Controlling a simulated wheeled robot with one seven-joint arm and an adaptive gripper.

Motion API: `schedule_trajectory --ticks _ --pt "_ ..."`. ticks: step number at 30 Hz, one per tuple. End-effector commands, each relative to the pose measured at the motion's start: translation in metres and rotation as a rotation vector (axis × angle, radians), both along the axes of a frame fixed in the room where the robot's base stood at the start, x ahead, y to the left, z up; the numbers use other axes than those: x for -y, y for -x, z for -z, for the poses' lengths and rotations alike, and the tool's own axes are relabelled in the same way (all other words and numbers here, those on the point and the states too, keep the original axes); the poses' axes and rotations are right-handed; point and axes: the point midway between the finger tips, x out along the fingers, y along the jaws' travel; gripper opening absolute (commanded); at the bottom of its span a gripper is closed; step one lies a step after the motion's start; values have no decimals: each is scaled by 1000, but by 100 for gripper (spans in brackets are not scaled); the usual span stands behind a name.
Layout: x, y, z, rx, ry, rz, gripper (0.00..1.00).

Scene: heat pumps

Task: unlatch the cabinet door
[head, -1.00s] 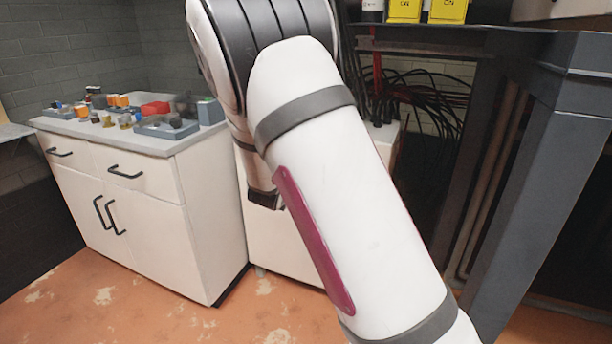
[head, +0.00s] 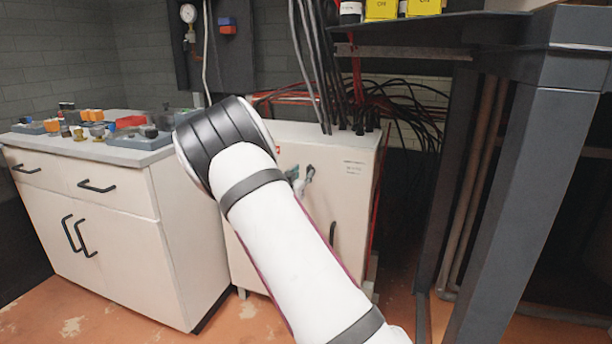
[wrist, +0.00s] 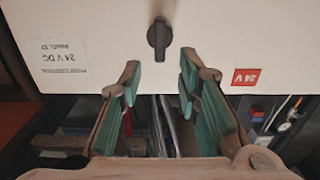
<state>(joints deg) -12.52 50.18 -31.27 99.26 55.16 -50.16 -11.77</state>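The white electrical cabinet (head: 345,195) stands behind my arm in the head view, its door front partly hidden by the arm. In the wrist view the door face (wrist: 100,20) appears upside down, with a dark latch knob (wrist: 159,38) near its edge. My gripper (wrist: 159,78) is open and empty, its two teal-padded fingers apart. The knob lies beyond the fingertips, roughly centred between them, and looks untouched.
A white drawer cabinet (head: 120,215) with parts on top stands left of the electrical cabinet. A dark metal frame (head: 520,200) stands at the right. Black and red cables (head: 350,95) run from the cabinet's top. Orange floor (head: 60,315) is clear at front left.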

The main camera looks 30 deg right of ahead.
Motion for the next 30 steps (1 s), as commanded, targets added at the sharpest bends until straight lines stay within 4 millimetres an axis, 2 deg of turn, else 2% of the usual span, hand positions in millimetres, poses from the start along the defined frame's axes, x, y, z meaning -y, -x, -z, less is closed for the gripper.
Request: schedule_trajectory --ticks 1,6,19,20,23,24,30 --pt "8 -5 2 1 1 2 31" --pt "24 -18 1 1 1 1 31" --pt "30 -24 0 -1 0 -1 31" --pt "30 -24 0 -1 0 -1 26" --pt "30 -24 0 -1 -1 -1 4" --pt "30 -24 0 -1 -1 -1 0" --pt "30 -24 0 -2 0 -1 0"
